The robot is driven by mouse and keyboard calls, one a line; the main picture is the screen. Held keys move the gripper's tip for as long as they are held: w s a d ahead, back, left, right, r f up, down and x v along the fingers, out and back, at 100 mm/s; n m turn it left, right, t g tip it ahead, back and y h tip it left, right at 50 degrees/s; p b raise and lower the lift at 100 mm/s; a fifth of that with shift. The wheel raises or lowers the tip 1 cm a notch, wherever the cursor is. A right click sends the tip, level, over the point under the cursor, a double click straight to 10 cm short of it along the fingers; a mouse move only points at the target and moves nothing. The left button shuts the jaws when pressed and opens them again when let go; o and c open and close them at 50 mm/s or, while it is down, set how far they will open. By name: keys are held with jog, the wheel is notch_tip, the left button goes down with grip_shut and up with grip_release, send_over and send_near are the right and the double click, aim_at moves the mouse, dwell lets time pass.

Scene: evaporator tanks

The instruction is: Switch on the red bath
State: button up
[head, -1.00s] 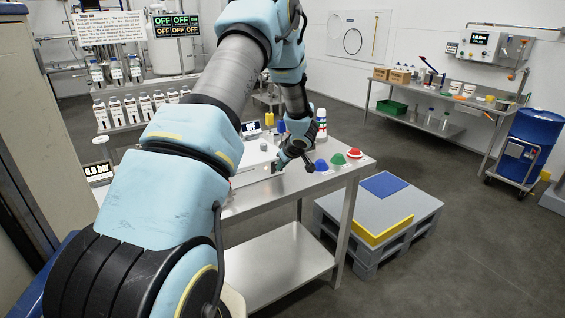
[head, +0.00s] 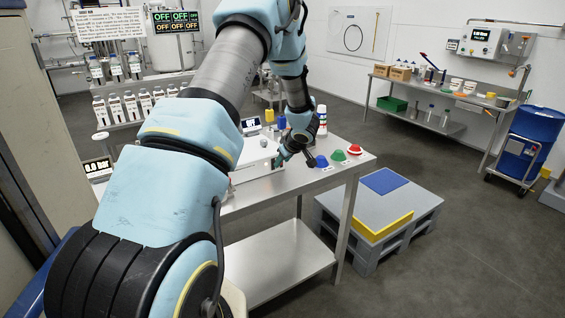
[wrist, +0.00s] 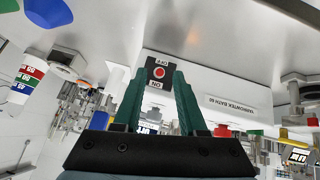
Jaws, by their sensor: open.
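A white box-shaped bath unit (head: 258,158) stands on the steel table, and my gripper (head: 281,161) is at its right-hand end. In the wrist view the unit's pale front panel (wrist: 235,92) carries an upside-down label that includes the word BATH. A small black switch (wrist: 158,72) with a red dot and OFF and ON markings sits on this panel. My gripper (wrist: 159,80) is open, its two green fingers pointing at the switch, one on each side. Nothing is held. Whether the fingers touch the panel, and the switch's position, I cannot tell.
Blue (head: 321,161), green (head: 338,155) and red (head: 355,149) cone-shaped items stand on the table, right of my gripper. A white bottle with coloured bands (head: 322,120) stands behind. A grey pallet (head: 385,215) is on the floor to the right.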

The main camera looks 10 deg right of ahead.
jog(key=b+v, duration=0.1)
jog(key=v, duration=0.9)
jog(key=s+a+m+g+h+b, duration=0.1)
jog(key=s+a+m+g+b, duration=0.1)
jog(key=s+a, duration=0.7)
jog(key=s+a+m+g+h+b, duration=0.1)
jog(key=s+a+m, duration=0.5)
jog(key=s, duration=1.1)
jog(key=a+g+b, duration=0.1)
jog(key=a+g, duration=0.1)
jog(key=a, duration=0.1)
jog(key=shift+s+a+g+h, duration=0.15)
jog(key=shift+s+g+h, duration=0.15)
jog(key=shift+g, duration=0.1)
jog(key=shift+w, duration=0.1)
